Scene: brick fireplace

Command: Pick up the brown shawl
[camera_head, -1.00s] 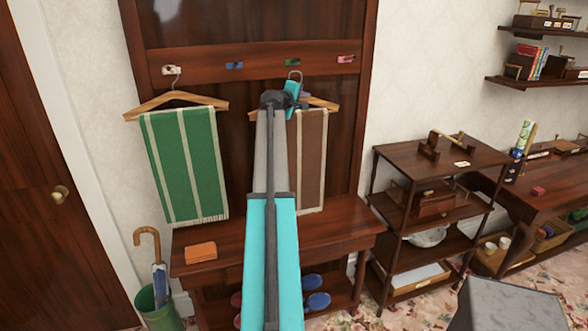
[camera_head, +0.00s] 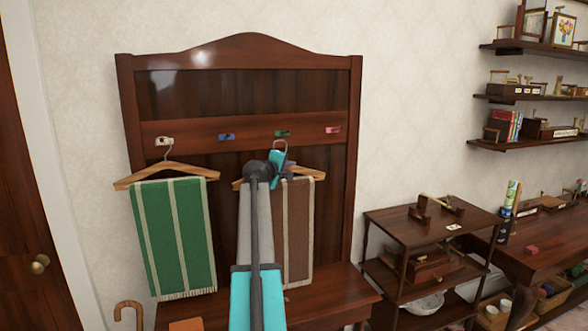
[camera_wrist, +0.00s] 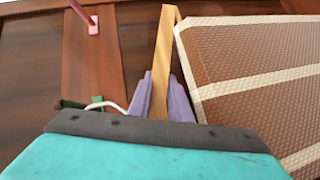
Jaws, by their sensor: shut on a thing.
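The brown shawl (camera_head: 298,225) with pale stripes drapes over a wooden hanger (camera_head: 310,173) in the head view, right of the green shawl. My gripper (camera_head: 289,165) is at the middle of this hanger, just under its hook. In the wrist view the purple fingers (camera_wrist: 162,98) are shut on the wooden bar of the hanger (camera_wrist: 162,65). The brown shawl (camera_wrist: 245,70) hangs to the right of the fingers there. The hook is just below the green peg (camera_head: 283,133); I cannot tell whether they touch. My arm hides part of the hanger's left side.
A green striped shawl (camera_head: 172,235) hangs on another hanger from the white peg (camera_head: 164,141). Blue (camera_head: 227,137) and pink (camera_head: 333,130) pegs are empty. A wooden bench (camera_head: 325,295) stands below. A shelf stand (camera_head: 425,220) stands to the right.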

